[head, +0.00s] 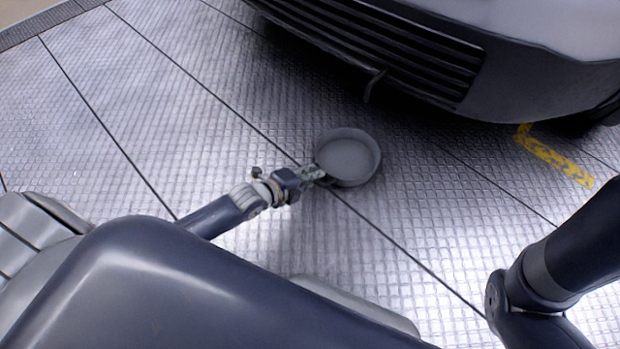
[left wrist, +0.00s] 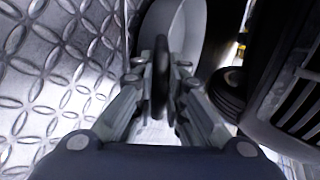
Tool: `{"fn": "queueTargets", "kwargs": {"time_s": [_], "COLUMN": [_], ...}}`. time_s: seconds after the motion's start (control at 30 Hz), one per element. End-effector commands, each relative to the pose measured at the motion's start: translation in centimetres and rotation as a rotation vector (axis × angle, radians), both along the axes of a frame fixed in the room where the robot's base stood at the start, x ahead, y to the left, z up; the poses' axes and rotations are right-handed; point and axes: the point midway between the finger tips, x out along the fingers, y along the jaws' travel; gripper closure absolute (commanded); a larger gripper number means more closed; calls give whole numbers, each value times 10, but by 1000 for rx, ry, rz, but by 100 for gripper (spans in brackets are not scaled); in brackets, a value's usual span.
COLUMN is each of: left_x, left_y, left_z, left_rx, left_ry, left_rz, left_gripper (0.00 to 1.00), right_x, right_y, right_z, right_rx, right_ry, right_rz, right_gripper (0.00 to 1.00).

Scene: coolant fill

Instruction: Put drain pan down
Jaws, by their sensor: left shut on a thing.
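The drain pan (head: 348,157) is a round, shallow grey pan in the head view, over the metal floor in front of the car's bumper. It looks empty. My left gripper (head: 318,172) is at the pan's left side, shut on its rim or handle. In the left wrist view, the left gripper's fingers (left wrist: 161,85) close on a dark upright part of the drain pan (left wrist: 182,28). I cannot tell whether the pan touches the floor or hangs just above it. My right gripper is out of view; only part of my right arm shows at the lower right.
The dark car bumper (head: 385,50) with its grille overhangs the floor at the top right. A small hook-like part (head: 374,85) hangs below it, just beyond the pan. A yellow floor marking (head: 555,158) lies at right. The patterned floor (head: 110,110) is clear at left.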

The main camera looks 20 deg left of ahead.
Motion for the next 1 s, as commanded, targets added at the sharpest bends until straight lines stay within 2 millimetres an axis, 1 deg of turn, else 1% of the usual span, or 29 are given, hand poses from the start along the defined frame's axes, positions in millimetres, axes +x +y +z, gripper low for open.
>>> {"fn": "queueTargets", "kwargs": {"time_s": [0.03,0.33,0.43,0.47,0.5,0.53,0.57,0.87,0.93,1.0], "left_x": [0,0,0,-1,-1,-1,-1,-1,-1,-5], "left_y": [-1,-1,-1,-1,-1,-1,-1,-1,-1,1], "left_z": [-4,-3,-5,-7,-6,-6,-6,-6,-3,0], "left_rx": [-2,0,-1,0,0,0,0,0,0,1], "left_ry": [-2,-2,-2,2,2,2,2,1,1,3], "left_rz": [0,-1,-1,-1,-1,-1,-1,-1,-1,-1], "left_gripper": [100,100,100,86,77,70,68,68,68,68], "right_x": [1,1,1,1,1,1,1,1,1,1], "right_y": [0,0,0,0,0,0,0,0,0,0], "right_z": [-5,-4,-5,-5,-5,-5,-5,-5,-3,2], "right_rx": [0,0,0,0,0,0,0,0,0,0], "right_ry": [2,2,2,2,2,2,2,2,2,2], "right_rz": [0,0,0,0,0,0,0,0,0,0], "right_gripper": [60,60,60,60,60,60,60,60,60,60]}}
